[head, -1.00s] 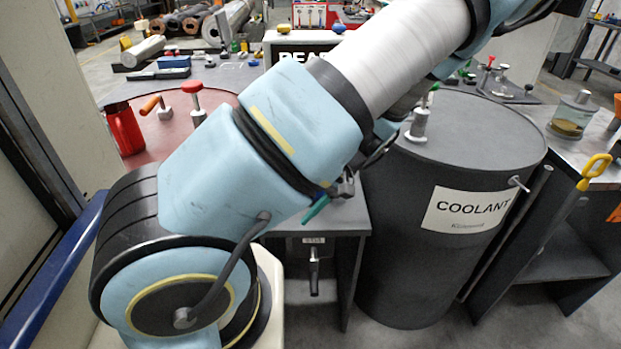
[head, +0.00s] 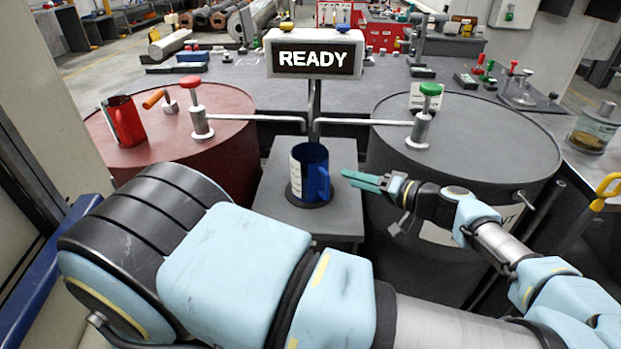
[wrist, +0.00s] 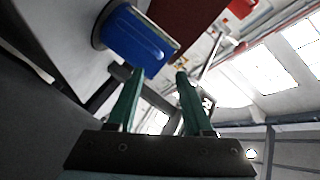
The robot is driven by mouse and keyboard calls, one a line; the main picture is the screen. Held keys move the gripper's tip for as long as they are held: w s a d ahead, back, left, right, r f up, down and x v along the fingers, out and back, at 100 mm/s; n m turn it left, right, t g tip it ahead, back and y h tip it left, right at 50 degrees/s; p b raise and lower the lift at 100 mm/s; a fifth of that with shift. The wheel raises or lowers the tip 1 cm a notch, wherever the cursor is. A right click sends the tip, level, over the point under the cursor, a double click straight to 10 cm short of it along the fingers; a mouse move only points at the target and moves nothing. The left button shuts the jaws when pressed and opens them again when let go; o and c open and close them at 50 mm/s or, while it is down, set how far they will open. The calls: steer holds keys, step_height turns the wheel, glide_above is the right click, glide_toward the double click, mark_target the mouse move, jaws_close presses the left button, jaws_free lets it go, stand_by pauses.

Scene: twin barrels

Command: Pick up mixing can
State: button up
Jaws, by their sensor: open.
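The mixing can (head: 316,176) is a blue can with a white scale strip on its left side. It stands upright on a dark round pad on the grey stand between the two barrels. My gripper (head: 352,178) has green fingers and is just right of the can, pointing left toward it. A small gap shows between fingertips and can. In the wrist view my gripper (wrist: 156,75) is open with nothing between its fingers. The can (wrist: 138,34) shows there beyond the left finger, tilted in the picture.
The red barrel (head: 228,110) is on the left, with a red jug (head: 124,122) on top. The dark coolant barrel (head: 480,130) is on the right, behind my arm. Pump spouts from both barrels reach toward the middle, above the grey stand (head: 268,190). A READY sign (head: 314,58) stands behind.

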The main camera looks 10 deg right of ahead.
mark_target(314, 177)
steer(key=p+x, duration=0.3)
steer(key=x, duration=0.4)
steer(key=shift+w+a+p, duration=0.2)
steer(key=shift+w+p, duration=0.1)
steer(key=shift+p, duration=0.05)
steer(key=shift+f, duration=0.1)
jaws_close()
stand_by(1.0)
